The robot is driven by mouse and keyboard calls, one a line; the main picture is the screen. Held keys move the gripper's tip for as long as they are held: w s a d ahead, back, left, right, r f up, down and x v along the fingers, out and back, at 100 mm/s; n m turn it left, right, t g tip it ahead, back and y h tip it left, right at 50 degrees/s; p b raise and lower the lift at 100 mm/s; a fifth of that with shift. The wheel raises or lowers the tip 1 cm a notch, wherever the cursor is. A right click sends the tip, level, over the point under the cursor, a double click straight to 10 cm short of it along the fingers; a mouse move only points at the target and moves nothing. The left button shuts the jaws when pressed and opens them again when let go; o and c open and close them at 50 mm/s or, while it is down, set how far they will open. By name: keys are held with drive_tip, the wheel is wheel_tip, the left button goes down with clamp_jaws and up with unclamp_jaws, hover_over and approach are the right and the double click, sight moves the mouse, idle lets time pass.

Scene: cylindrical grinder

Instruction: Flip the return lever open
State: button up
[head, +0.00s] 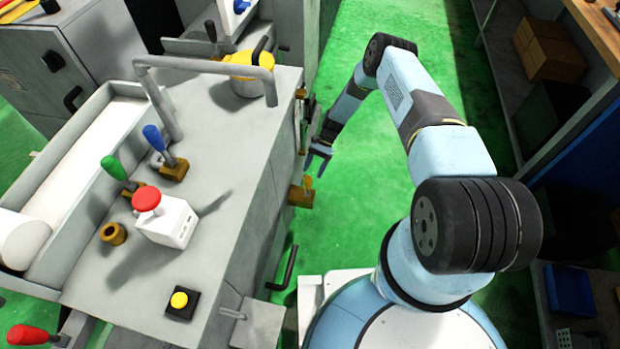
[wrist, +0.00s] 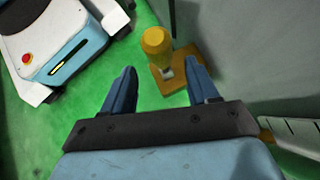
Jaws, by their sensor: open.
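A lever with a yellow handle (wrist: 157,42) stands on a brass-coloured base (wrist: 172,76) on the grey machine's side in the wrist view. In the head view a brass-coloured fitting (head: 301,193) sticks out of the machine's right side, just below my gripper (head: 319,160); it looks like the same lever. No label shows which lever is the return lever. My gripper also shows in the wrist view (wrist: 163,70), its two blue fingers apart with nothing between them. The yellow handle lies just past the fingertips, between their lines. The right finger partly covers the base; contact cannot be told.
Green floor (head: 370,185) is clear to the right.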

drive_tip(key=v, duration=0.7)
drive_tip(key=shift+w+r, duration=0.15)
drive_tip(key=shift+w, duration=0.15)
drive_tip(key=shift+d, duration=0.15)
